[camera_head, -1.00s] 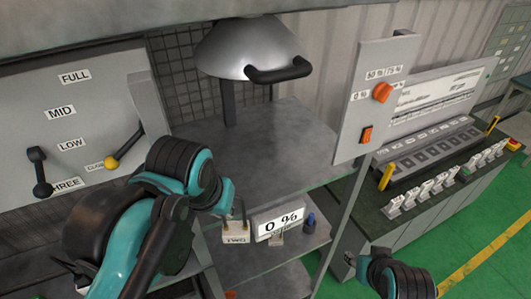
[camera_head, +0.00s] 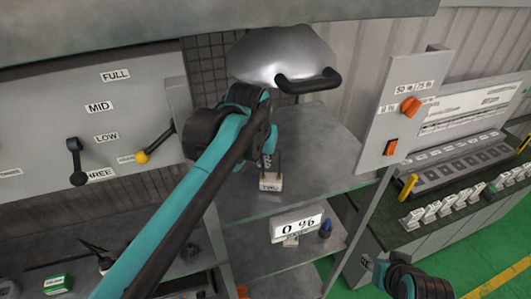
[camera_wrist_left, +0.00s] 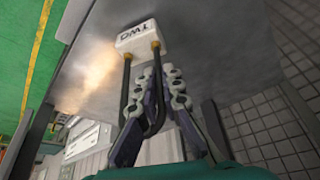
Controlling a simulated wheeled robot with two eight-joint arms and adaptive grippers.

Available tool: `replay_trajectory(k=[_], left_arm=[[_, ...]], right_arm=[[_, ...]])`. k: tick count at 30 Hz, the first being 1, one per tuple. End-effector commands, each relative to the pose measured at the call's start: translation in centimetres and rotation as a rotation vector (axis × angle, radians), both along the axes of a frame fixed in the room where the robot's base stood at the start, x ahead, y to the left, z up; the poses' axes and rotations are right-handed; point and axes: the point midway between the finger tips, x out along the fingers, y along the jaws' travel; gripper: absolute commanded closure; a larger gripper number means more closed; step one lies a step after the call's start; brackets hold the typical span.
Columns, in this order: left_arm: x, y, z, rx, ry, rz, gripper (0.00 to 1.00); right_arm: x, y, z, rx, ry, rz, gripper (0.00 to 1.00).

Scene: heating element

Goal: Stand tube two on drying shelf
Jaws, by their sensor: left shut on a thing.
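Tube two is a white block labelled "TWO" (camera_head: 270,183) with a dark U-shaped rod. In the head view it is upright at the upper shelf (camera_head: 310,150), under the dome; I cannot tell if its base touches the surface. My left gripper (camera_head: 268,158) is shut on the rod above the block. The left wrist view shows the fingers (camera_wrist_left: 160,95) around the dark rod and the white block (camera_wrist_left: 138,40) beyond them, over the grey metal surface. My right arm shows at the bottom right; its gripper (camera_head: 368,264) is too small to read.
A metal dome with a black handle (camera_head: 308,82) hangs above the upper shelf. A switch panel (camera_head: 402,115) stands at the shelf's right. The upper shelf's right part is bare.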

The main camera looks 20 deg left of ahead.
Motion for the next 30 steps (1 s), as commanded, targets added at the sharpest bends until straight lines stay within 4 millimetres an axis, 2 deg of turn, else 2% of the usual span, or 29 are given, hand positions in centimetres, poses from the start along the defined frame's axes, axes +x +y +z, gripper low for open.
replay_trajectory(k=[3, 5, 8, 19, 22, 30], left_arm=[[2.2, 0.0, 0.2, 0.0, -0.001, 0.001, 1.0], [2.9, 0.0, 0.2, 0.0, -0.001, 0.001, 1.0], [2.6, 0.0, -0.3, 0.0, -0.001, 0.001, 1.0], [2.6, 0.0, -1.0, 0.0, -0.001, 0.001, 1.0], [2.6, 0.0, -0.9, 0.0, -0.001, 0.001, 0.73], [2.5, 0.0, -0.8, 0.0, -0.001, 0.001, 0.73]], right_arm=[[0.0, 0.0, 0.5, 0.0, 0.0, 0.0, 0.6], [0.0, 0.0, 0.7, 0.0, 0.0, 0.0, 0.6], [0.0, 0.0, 1.2, 0.0, 0.0, 0.0, 0.6], [0.0, 0.0, 0.7, 0.0, 0.0, 0.0, 0.6], [0.0, 0.0, 0.8, 0.0, 0.0, 0.0, 0.6], [0.0, 0.0, 0.8, 0.0, 0.0, 0.0, 0.6]])
